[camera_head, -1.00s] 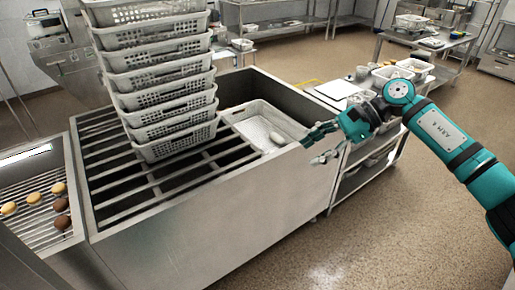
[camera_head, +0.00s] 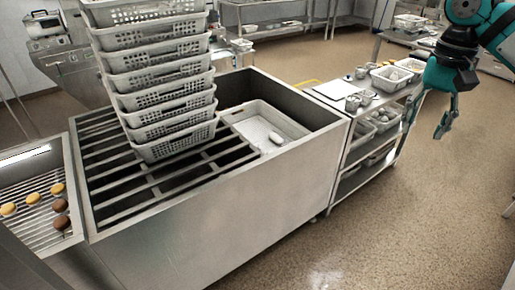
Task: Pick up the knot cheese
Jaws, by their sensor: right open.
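A small whitish piece (camera_head: 276,138), which looks like the knot cheese, lies in a white perforated basket (camera_head: 302,132) set in the right part of the metal basin. It is too small to make out its shape. My right gripper (camera_head: 428,118) is open and points down, at the right of the view. It is well to the right of the basin and the whitish piece, beside the end of a shelved metal table. Nothing shows between its fingers. My left gripper is not in view.
A tall stack of perforated baskets (camera_head: 168,100) stands on bars across the metal basin (camera_head: 240,215). Several round yellow and brown pieces lie on a rack at the far left. The shelved table (camera_head: 345,150) holds cups and white baskets. The floor at right is clear.

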